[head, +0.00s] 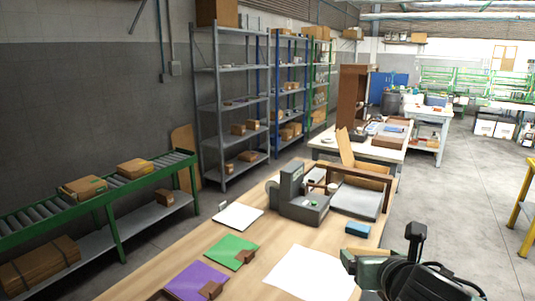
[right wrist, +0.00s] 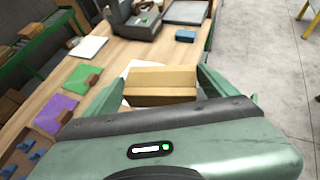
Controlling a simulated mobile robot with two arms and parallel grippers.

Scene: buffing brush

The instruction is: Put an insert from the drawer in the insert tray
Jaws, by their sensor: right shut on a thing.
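My right gripper (right wrist: 160,80) is shut on a tan, box-shaped block (right wrist: 160,92), held between its two green fingers above the table. In the head view my right gripper (head: 355,262) is at the lower right, near a white sheet (head: 305,277); the block is not clear there. I cannot tell whether the block is an insert. A shallow grey tray (head: 356,200) lies farther back on the table, beside a grey machine (head: 300,200); I cannot tell whether it is the insert tray. No drawer is clearly visible. My left gripper is out of view.
A green sheet (head: 227,250) and a purple sheet (head: 193,282) on the wooden table each carry a small brown block. A white panel (head: 238,217) lies behind them, and a blue box (head: 357,229) is near the right edge. Open floor (head: 455,210) lies to the right.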

